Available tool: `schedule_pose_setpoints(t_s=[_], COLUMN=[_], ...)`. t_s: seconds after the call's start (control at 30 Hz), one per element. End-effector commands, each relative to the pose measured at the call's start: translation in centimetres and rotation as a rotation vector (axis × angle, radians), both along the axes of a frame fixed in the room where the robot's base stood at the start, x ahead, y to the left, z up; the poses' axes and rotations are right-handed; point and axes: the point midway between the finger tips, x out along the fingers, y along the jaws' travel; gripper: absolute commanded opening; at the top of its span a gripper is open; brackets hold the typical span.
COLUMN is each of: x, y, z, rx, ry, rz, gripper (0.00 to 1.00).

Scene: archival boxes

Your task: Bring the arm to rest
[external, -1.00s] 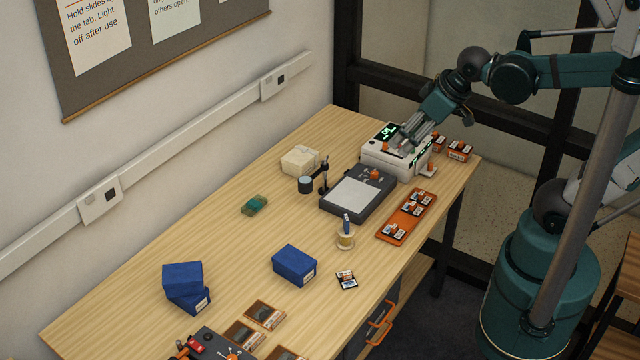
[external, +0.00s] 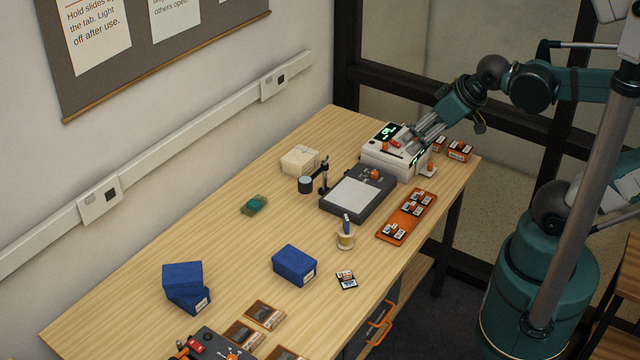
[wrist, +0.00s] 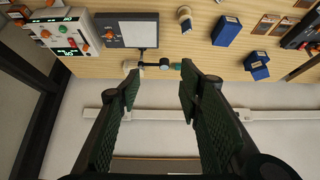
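My gripper (external: 422,134) is raised beside and above the white device (external: 392,160) with green displays at the far end of the bench. In the wrist view my gripper (wrist: 160,88) has its two green-padded fingers spread apart with nothing between them. The white device also shows at the upper left of the wrist view (wrist: 66,35). The contact between fingertips and device is hard to judge in the external view, but the wrist view shows them apart.
A dark light pad (external: 352,195) and an orange tray (external: 405,217) with slides lie near the device. Blue boxes (external: 294,265), a spool (external: 346,240) and a green object (external: 255,204) stand on the bench (external: 215,240). The wall and a dark window frame are behind.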

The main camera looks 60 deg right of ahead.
Motion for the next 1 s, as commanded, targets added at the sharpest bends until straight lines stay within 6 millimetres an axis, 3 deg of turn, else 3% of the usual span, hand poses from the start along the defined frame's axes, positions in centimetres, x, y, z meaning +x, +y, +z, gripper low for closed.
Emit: schedule_pose_setpoints(t_s=[0.4, 1.0], x=[0.0, 0.0], y=[0.0, 0.0], z=[-4.3, -4.4], rx=[0.0, 0.0], ry=[0.0, 0.0], rz=[0.0, 0.0], gripper=[0.36, 0.36])
